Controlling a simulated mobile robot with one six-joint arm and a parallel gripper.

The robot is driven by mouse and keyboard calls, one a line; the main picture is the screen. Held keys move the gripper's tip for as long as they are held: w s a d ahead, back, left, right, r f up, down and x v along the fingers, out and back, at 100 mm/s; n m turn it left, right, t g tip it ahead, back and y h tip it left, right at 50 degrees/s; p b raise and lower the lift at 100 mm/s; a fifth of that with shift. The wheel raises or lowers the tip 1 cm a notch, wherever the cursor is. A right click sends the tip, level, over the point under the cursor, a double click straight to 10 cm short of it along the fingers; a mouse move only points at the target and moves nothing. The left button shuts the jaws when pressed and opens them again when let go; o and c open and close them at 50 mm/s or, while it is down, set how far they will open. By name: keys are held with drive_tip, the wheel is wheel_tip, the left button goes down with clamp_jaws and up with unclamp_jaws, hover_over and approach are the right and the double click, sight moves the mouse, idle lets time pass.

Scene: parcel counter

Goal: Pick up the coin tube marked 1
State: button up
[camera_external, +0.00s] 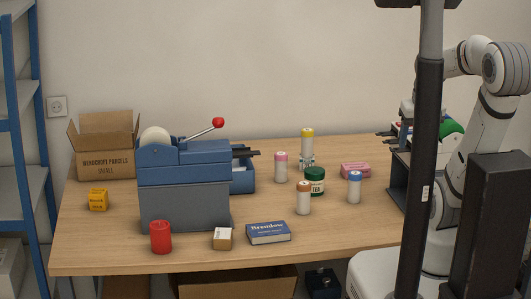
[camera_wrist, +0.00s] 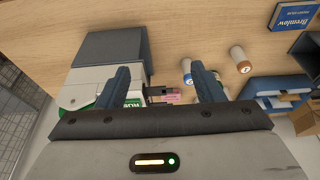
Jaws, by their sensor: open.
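Several upright white tubes with coloured caps stand on the table: a brown-capped tube (camera_external: 303,199), a blue-capped tube (camera_external: 354,188), a pink-capped tube (camera_external: 281,170) and a taller yellow-capped one (camera_external: 307,148). No number is legible on any of them, so I cannot tell which is marked 1. My gripper (camera_external: 387,141) is at the right, raised above the table, partly hidden by a dark pole. In the wrist view my gripper (camera_wrist: 163,86) is open and empty; the brown-capped tube (camera_wrist: 239,60) and blue-capped tube (camera_wrist: 187,72) stand beyond its fingers.
A green tea jar (camera_external: 315,181) and pink box (camera_external: 356,170) stand among the tubes. A blue-grey lever machine (camera_external: 184,190) fills the left. A blue book (camera_external: 268,233), small box (camera_external: 222,239) and red candle (camera_external: 161,237) lie along the front. A dark stand (camera_external: 398,186) is right.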

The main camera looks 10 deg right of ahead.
drive_tip(key=n+g+b, duration=0.3)
drive_tip(key=n+b, duration=0.1)
drive_tip(key=n, duration=2.8)
hover_over(304, 195)
drive_tip(key=w, duration=0.2)
drive_tip(key=f, duration=1.4)
drive_tip(key=shift+s+d+f, duration=0.15)
drive_tip(key=shift+d+f, duration=0.15)
drive_tip(key=shift+d, duration=0.05)
drive_tip(key=shift+a+f+n, duration=0.25)
drive_tip(key=shift+f+n, duration=0.05)
drive_tip(key=shift+n, duration=0.3)
drive_tip(key=shift+a+f+p, duration=0.1)
drive_tip(key=shift+f+p, duration=0.2)
drive_tip(key=shift+f, duration=0.05)
drive_tip(key=f+p, duration=0.1)
drive_tip(key=f, duration=0.6)
drive_tip(key=shift+w+d+p, duration=0.2)
drive_tip(key=shift+p, duration=0.2)
